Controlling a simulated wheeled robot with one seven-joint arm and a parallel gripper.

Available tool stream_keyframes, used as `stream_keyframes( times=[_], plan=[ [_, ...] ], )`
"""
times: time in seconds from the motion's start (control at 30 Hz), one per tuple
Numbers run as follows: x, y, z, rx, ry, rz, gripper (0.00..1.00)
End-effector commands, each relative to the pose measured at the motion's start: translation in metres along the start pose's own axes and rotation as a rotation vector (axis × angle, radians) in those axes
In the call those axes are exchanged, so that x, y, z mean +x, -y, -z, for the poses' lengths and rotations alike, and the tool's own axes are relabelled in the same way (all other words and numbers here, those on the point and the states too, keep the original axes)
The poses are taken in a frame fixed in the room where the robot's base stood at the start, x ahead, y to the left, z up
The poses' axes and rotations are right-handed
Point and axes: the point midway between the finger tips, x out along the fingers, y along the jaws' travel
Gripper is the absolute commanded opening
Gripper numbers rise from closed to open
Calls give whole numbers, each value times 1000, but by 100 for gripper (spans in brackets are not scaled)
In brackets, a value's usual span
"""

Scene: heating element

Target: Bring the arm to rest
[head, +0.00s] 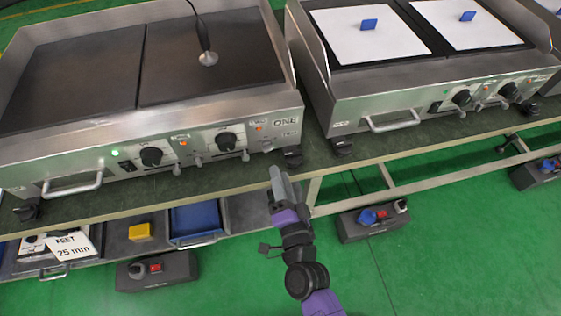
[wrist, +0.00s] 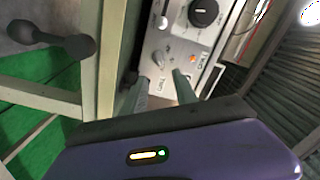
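My arm reaches up from the bottom of the head view, with purple and dark links. My gripper (head: 282,182) is in front of the table edge, just below the right front corner of the left griddle (head: 215,130). In the wrist view my gripper (wrist: 160,82) shows two grey fingers with a gap between them. Nothing is held in the gap. The griddle's front panel (wrist: 185,50), with a black knob and an orange light, lies beyond the fingertips. I cannot tell the exact distance to the table edge.
A second griddle (head: 430,85) with white sheets and blue blocks stands at the right. Below are a yellow block (head: 139,231), a blue tray (head: 195,221) and dark switch boxes (head: 157,270). Green floor (head: 440,260) is open at lower right.

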Motion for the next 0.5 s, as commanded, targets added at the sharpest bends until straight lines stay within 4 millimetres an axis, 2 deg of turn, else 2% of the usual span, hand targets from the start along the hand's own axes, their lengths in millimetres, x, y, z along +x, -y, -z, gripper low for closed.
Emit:
stream_keyframes(
  times=[0.3,0.43,0.5],
  plan=[
    [0,0,-1,-23,3,1,35],
    [3,25,13,-113,-16,49,35],
    [-10,36,26,-185,-34,64,35]
  ],
)
